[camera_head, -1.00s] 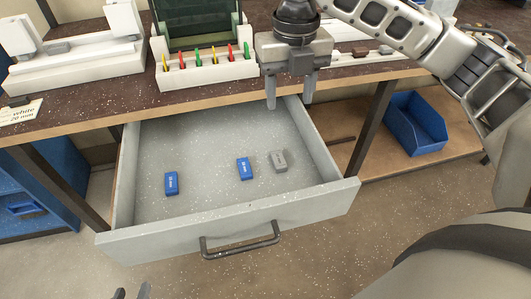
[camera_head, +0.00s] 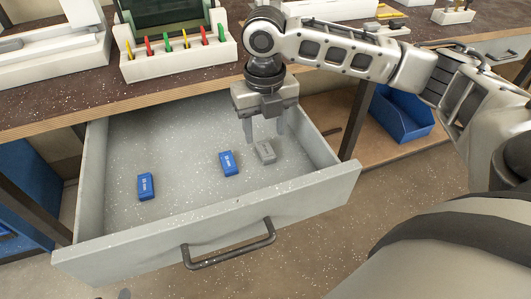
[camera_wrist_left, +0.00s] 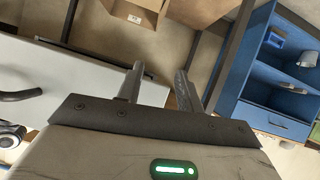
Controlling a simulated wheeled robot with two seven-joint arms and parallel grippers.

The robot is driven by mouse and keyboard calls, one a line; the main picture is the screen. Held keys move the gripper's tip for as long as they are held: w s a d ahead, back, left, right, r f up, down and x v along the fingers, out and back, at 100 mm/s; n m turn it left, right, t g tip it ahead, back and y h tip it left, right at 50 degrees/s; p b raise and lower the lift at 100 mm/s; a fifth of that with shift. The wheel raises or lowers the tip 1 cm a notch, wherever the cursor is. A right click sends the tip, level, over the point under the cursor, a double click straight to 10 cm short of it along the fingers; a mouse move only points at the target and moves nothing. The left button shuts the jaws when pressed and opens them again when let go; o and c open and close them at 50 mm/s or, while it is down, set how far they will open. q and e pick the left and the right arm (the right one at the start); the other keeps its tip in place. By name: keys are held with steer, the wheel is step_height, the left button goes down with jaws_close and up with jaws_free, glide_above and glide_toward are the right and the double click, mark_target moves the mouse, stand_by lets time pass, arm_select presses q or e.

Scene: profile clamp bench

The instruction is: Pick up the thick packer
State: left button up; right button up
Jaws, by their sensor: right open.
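Three small blocks lie on the floor of the open grey drawer (camera_head: 130,215): a blue one (camera_head: 146,187) at the left, a blue one (camera_head: 229,163) near the middle and a grey one (camera_head: 265,152) right of it. The blue blocks carry white print too small to read. I cannot tell which block is the thick packer. My right gripper (camera_head: 266,138) is open, pointing down, just above and behind the grey block, with nothing between its fingers. My left gripper (camera_wrist_left: 158,73) is open and empty in the left wrist view, away from the blocks.
The bench top (camera_head: 60,97) overhangs the drawer's back. A white rack (camera_head: 180,62) with several coloured pegs stands on it. A blue bin (camera_head: 400,118) sits on the lower shelf at right. The drawer's front wall and dark handle (camera_head: 230,245) face me.

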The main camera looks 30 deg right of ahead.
mark_target(265, 149)
steer(key=f, duration=0.2)
steer(key=f+b, duration=0.1)
steer(key=f, duration=0.2)
steer(key=shift+w+d+f, duration=0.15)
steer(key=shift+d+f, duration=0.05)
steer(key=shift+f, duration=0.1)
steer(key=shift+c, duration=0.3)
steer(key=c, duration=1)
